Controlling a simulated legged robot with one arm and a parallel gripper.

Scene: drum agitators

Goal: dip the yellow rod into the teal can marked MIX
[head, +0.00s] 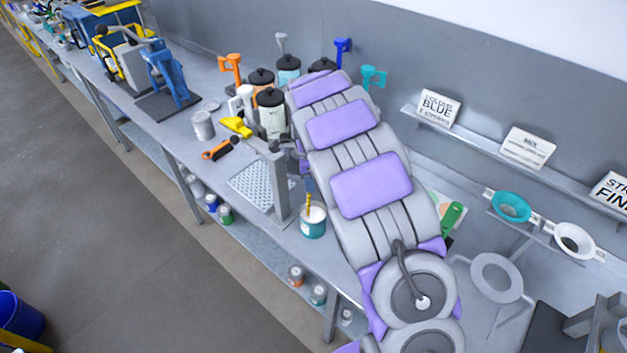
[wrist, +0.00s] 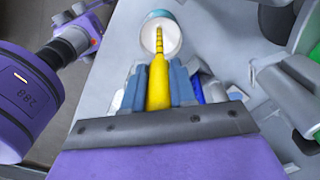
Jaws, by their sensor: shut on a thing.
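My gripper (wrist: 158,85) is shut on the yellow rod (wrist: 158,82), which points away from the wrist. In the head view, the rod (head: 309,199) hangs down from the gripper (head: 306,182) over the teal can (head: 313,229). The can stands open near the front edge of the bench; its marking cannot be read. In the wrist view, the ridged rod tip lies within the round white mouth of the can (wrist: 151,15). I cannot tell how deep the tip is. My arm hides part of the bench behind.
A grey post with a perforated plate (head: 252,190) stands just left of the can. Black-lidded cans (head: 272,123) and colored handles (head: 231,66) stand farther back. A wall shelf holds label cards (head: 527,148). Teal (head: 511,207) and white strainers are at right.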

